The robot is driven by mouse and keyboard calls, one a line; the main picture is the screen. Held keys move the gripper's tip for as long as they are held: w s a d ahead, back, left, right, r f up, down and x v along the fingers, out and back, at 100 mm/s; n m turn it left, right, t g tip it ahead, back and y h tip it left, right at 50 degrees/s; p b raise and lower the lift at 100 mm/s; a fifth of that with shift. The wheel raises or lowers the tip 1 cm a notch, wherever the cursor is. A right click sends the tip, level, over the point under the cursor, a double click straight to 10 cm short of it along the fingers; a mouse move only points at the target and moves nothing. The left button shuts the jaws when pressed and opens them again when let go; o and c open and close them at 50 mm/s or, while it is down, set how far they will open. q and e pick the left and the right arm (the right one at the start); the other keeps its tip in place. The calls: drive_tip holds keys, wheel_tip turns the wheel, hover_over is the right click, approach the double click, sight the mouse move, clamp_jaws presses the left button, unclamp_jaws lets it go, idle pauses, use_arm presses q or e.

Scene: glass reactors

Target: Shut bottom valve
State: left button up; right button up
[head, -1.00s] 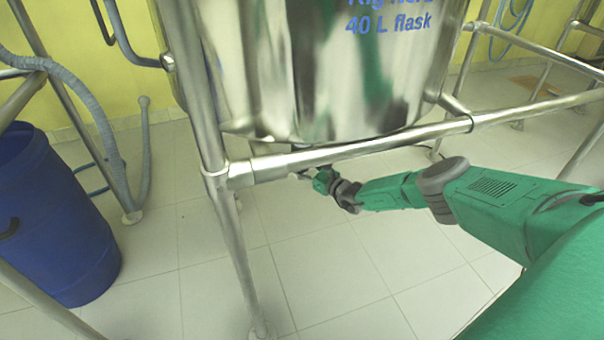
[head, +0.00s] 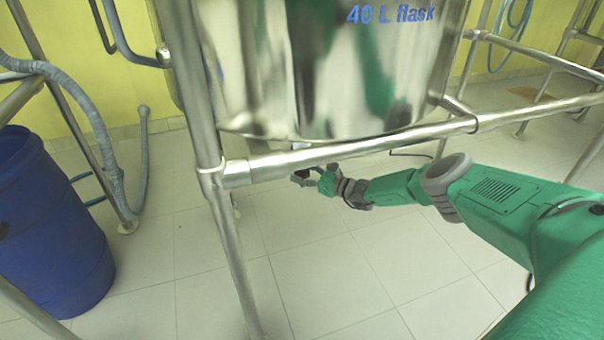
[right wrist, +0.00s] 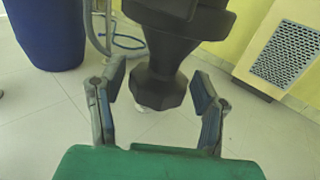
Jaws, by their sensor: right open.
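The bottom valve shows in the right wrist view as a dark fitting with a faceted black knob (right wrist: 158,88). My right gripper (right wrist: 157,95) is open, with one finger on each side of the knob and a visible gap to each. In the head view my right gripper (head: 305,177) is under the steel vessel (head: 330,80), just below the horizontal rail. There the valve is mostly hidden by the rail and vessel; a small dark part (head: 300,175) shows at the fingers. My left gripper is not in view.
A steel frame rail (head: 350,150) runs across in front of the vessel, joined to an upright post (head: 225,230) at left. A blue barrel (head: 50,230) and a grey hose (head: 100,130) stand further left. The tiled floor below is clear.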

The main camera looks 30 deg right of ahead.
drive_tip(key=m+h+p, duration=0.2)
drive_tip(key=p, duration=0.1)
drive_tip(key=m+t+h+p, duration=0.1)
drive_tip(key=h+p, duration=0.1)
drive_tip(key=h, duration=0.1)
drive_tip(key=m+t+h+p, duration=0.1)
drive_tip(key=m+h+p, duration=0.1)
drive_tip(key=h+p, duration=0.1)
drive_tip(key=shift+a+r+m+p, duration=0.15)
drive_tip(key=shift+a+m+p, duration=0.1)
drive_tip(key=shift+m+p, duration=0.1)
drive_tip(key=shift+m+h+p, duration=0.4)
drive_tip(key=shift+m+h, duration=0.05)
drive_tip(key=shift+h, duration=0.55)
drive_tip(key=shift+m+h, duration=0.5)
drive_tip(key=shift+h, duration=0.3)
drive_tip(key=shift+d+f+m+g+h, duration=0.3)
drive_tip(key=shift+m+h, duration=0.1)
drive_tip(key=shift+h, duration=0.2)
